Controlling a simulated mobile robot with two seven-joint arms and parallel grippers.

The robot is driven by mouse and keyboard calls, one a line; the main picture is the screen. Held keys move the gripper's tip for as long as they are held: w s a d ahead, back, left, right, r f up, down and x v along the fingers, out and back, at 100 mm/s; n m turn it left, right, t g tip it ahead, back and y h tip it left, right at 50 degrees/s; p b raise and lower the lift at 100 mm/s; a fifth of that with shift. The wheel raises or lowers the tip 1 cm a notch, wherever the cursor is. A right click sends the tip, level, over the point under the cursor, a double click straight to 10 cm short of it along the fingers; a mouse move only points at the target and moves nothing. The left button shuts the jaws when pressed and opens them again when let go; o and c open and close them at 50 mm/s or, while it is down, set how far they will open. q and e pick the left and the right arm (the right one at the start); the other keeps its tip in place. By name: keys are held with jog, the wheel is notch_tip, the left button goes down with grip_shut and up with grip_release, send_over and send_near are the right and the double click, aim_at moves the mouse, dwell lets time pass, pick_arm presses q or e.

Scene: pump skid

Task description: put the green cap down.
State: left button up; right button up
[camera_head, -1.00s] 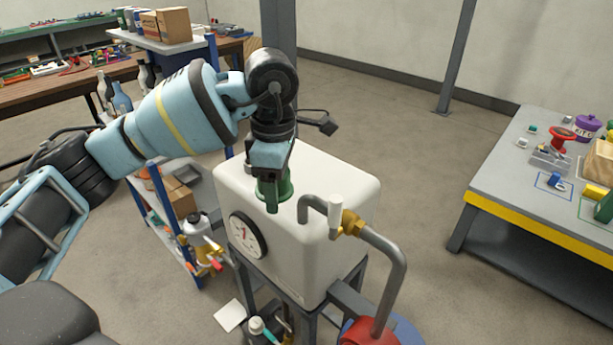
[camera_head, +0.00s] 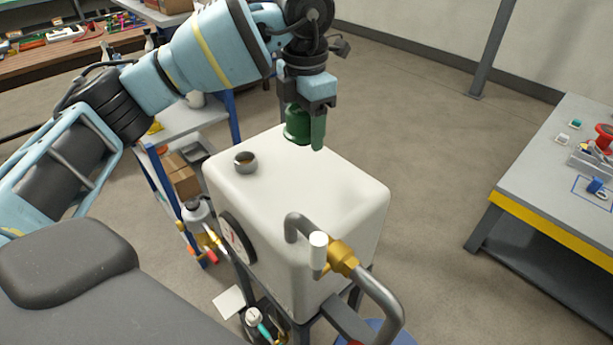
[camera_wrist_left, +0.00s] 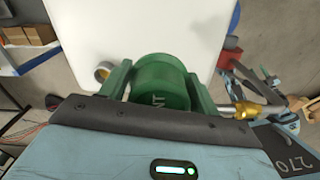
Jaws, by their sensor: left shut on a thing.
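The green cap (camera_head: 297,124) is held in my left gripper (camera_head: 306,130), above the far part of the white tank (camera_head: 300,200). In the left wrist view the cap (camera_wrist_left: 160,82) sits between the two green fingers of my left gripper (camera_wrist_left: 160,90), with the white tank top behind it. The open filler neck (camera_head: 245,161) stands on the tank top, left of the cap and apart from it. I cannot tell how high the cap is above the tank top. My right gripper is not in view.
A grey pipe with a white-handled brass valve (camera_head: 342,258) rises at the tank's near right side. A grey table with a yellow edge (camera_head: 545,215) stands at the right with several parts on it. Much of the tank top is bare.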

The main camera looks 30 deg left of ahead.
aim_at(305, 182)
pick_arm(q)
jog(key=shift+s+f, duration=0.1)
jog(key=shift+f, duration=5)
jog(key=o, duration=1.1)
notch_tip(305, 182, up, 12)
jog(key=shift+r, duration=0.15)
